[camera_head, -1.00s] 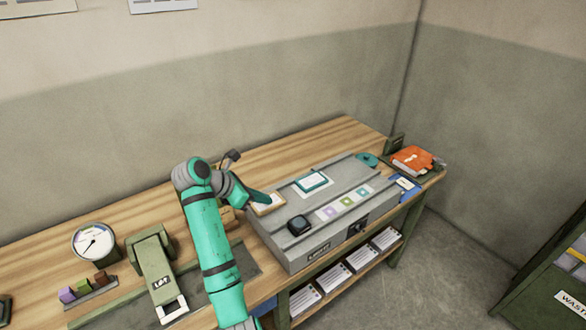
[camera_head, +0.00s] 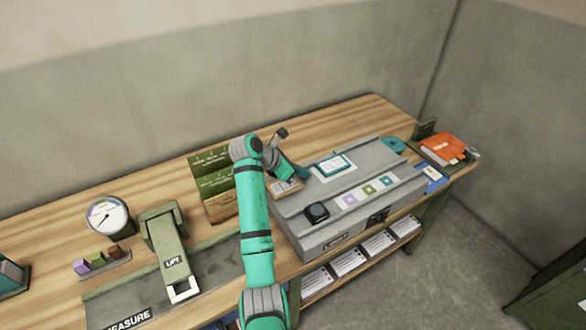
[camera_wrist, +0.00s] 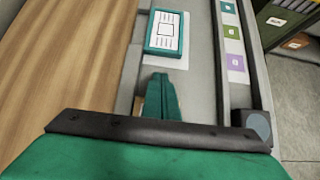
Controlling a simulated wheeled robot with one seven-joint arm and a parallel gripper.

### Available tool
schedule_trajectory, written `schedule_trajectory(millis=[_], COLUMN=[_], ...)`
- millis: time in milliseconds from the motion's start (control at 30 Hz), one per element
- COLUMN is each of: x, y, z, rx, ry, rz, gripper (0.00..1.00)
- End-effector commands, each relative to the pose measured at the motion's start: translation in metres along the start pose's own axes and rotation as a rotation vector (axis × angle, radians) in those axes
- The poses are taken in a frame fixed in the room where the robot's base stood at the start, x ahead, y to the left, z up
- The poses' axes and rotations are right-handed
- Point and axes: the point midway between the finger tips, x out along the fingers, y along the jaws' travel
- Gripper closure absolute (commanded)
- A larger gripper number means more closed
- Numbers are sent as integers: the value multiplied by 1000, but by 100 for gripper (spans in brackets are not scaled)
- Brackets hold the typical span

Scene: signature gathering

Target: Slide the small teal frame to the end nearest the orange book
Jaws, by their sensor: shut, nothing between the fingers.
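The small teal frame (camera_head: 335,166) lies on a white sheet on the grey sloped unit. In the wrist view the teal frame (camera_wrist: 166,32) is ahead of my fingers, with a gap between. My gripper (camera_wrist: 160,80) is shut and empty, its teal fingers together over the grey track. In the head view my gripper (camera_head: 300,173) is to the left of the frame, near the unit's left end. The orange book (camera_head: 443,147) lies at the bench's right end, beyond the unit's right end.
A tan-edged card (camera_head: 286,187) lies at the unit's left end. A dark rounded block (camera_head: 316,211) and coloured squares (camera_head: 369,190) are on the front ledge. A teal disc (camera_head: 393,146) sits at the far right end. The track right of the frame looks clear.

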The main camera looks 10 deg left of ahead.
Motion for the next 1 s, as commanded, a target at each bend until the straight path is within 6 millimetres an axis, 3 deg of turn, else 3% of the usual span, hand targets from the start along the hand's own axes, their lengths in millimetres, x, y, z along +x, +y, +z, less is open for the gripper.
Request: schedule_trajectory(millis=[300, 767, 1000], x=[24, 28, 56], y=[1, 0, 0], z=[24, 29, 58], rx=[-1, 0, 0], ry=[0, 0, 0], rz=[2, 1, -1], gripper=[100, 100, 100])
